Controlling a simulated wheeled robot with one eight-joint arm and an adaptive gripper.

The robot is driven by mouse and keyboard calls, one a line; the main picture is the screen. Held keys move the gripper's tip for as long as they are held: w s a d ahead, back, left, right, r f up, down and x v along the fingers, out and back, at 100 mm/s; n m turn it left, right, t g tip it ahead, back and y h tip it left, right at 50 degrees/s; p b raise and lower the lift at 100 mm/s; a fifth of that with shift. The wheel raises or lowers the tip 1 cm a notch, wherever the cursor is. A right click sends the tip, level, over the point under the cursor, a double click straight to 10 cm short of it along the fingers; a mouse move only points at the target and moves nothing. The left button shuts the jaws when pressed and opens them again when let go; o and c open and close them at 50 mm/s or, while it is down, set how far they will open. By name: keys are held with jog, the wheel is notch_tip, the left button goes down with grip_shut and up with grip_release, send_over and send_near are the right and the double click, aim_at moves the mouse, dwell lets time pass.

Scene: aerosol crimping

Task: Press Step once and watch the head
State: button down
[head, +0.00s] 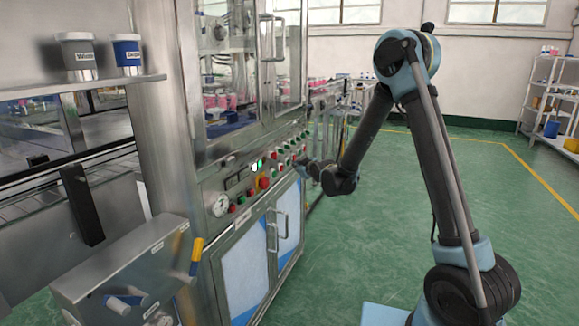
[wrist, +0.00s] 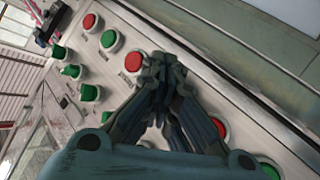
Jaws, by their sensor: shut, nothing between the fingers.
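The control panel (head: 262,170) runs along the front of the steel machine and carries several red and green buttons. In the wrist view the panel (wrist: 215,62) slants across the picture. My gripper (wrist: 158,62) is shut and empty, its tips over the panel. A red button (wrist: 133,62) shows just left of the tips; I cannot tell whether they touch anything. Another red button (wrist: 91,20) and a green one (wrist: 109,40) lie farther up-left. The labels are too small to read, so I cannot tell which is Step. In the head view my gripper (head: 304,168) is small at the panel.
The machine's glazed cabinet (head: 222,75) stands above the panel, with pink-topped items inside. Blue-white doors (head: 243,278) are below. A steel box with a yellow-handled lever (head: 196,250) stands at front left.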

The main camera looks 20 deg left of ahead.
jog(key=shift+d, duration=0.2)
jog(key=shift+s+d, duration=0.2)
jog(key=shift+d, duration=2.25)
